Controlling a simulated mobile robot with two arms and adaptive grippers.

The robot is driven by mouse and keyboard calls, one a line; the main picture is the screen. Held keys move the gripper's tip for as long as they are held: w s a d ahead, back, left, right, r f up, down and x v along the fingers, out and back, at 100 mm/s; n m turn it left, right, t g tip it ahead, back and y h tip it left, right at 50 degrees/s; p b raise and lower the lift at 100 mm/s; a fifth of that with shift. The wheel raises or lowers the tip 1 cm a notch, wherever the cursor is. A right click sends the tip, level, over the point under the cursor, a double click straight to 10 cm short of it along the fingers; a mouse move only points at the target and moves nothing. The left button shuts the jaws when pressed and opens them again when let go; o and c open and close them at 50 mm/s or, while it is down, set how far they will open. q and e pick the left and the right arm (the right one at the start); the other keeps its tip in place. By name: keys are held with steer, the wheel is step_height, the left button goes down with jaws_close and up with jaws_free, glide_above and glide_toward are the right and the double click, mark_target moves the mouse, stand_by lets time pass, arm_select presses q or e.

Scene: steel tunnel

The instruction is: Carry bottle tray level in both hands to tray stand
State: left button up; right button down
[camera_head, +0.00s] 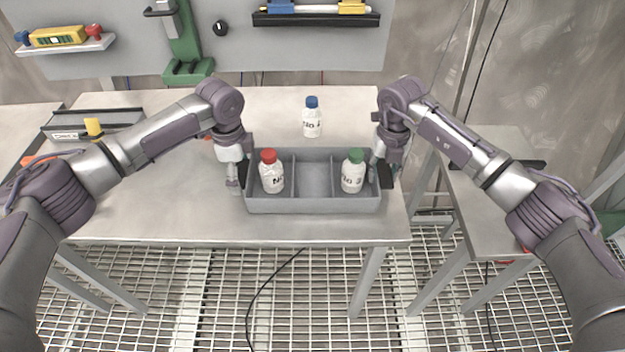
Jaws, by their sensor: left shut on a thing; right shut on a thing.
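A grey bottle tray (313,204) with several compartments shows over the front right part of the table; I cannot tell whether it rests there or hangs just above. It looks level. A white bottle with a red cap (271,175) stands in its left compartment. A white bottle with a green cap (352,172) stands in its right compartment. The middle compartment is empty. My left gripper (241,175) is shut on the tray's left end. My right gripper (384,174) is shut on the tray's right end. The fingertips are partly hidden. I cannot tell which thing is the tray stand.
A white bottle with a blue cap (312,120) stands on the table (180,205) behind the tray. A lower side table (475,205) stands at the right across a gap. A toolbox (90,128) is at the left. Grating floor (225,300) lies in front.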

arm_select(q)
steer(key=shift+w+r, duration=0.1)
steer(key=shift+r, duration=0.05)
steer(key=shift+c, duration=0.2)
arm_select(e)
steer(key=shift+r, duration=0.15)
arm_select(q)
steer(key=shift+r+p, duration=0.45)
steer(key=shift+p, duration=0.2)
arm_select(e)
steer(key=shift+w+r, duration=0.1)
steer(key=shift+r, duration=0.35)
arm_select(q)
step_height(320, 180, up, 4)
steer(key=p, duration=0.4)
arm_select(e)
step_height(320, 180, up, 4)
arm_select(q)
steer(key=shift+f, duration=0.1)
arm_select(e)
steer(key=shift+f, duration=0.1)
steer(key=shift+d, duration=0.15)
